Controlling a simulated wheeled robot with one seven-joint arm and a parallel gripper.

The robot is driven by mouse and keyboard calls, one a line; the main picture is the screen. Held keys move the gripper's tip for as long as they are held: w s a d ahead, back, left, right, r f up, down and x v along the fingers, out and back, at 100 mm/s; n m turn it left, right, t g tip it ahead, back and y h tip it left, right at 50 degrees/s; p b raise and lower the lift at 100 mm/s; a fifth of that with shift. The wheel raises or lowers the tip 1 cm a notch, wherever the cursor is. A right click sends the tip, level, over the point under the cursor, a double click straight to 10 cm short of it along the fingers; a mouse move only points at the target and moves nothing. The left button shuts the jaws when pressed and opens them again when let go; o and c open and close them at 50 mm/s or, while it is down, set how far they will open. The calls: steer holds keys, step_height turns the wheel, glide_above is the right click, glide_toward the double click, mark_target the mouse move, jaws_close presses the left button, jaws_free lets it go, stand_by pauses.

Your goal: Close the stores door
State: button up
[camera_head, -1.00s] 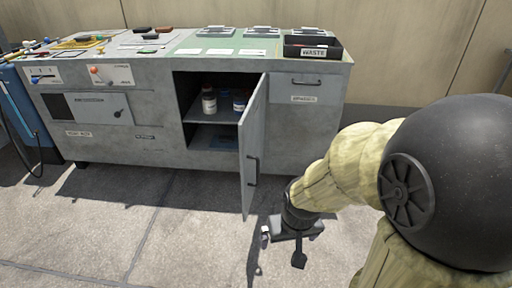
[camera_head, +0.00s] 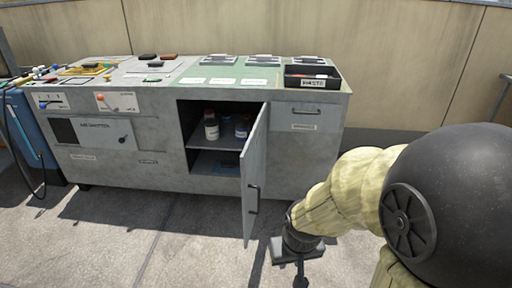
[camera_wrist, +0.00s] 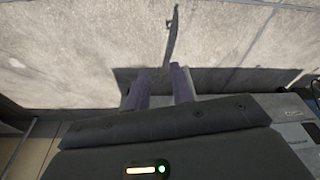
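The stores door (camera_head: 254,160) is a grey hinged panel on the front of the grey bench (camera_head: 130,180). It stands wide open, swung outward, with a dark bar handle (camera_head: 254,198) on its right-hand face. Behind it the open compartment (camera_head: 205,165) shows a shelf with bottles (camera_head: 211,127). My gripper (camera_head: 296,250) is low over the paving, to the right of the door's free edge and apart from it. In the wrist view its two fingers (camera_wrist: 160,88) are spread with nothing between them. The door's handle cannot be made out in the wrist view.
A black waste tray (camera_head: 312,77) and several small items lie on the bench top. A closed drawer (camera_head: 304,118) is right of the compartment. A blue unit (camera_head: 30,150) with a hose stands at the left. The paving (camera_head: 130,245) before the bench is clear.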

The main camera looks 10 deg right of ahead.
steer(key=p+v, duration=0.3)
steer(key=w+p+v, duration=0.1)
steer(key=p+v, duration=0.2)
steer(key=v, duration=0.1)
steer(key=w+p+v, duration=0.1)
steer(key=p+v, duration=0.2)
steer(key=v, duration=0.1)
steer(key=shift+w+r, duration=0.25)
steer(key=shift+r, duration=0.1)
jaws_close()
steer(key=shift+f, duration=0.1)
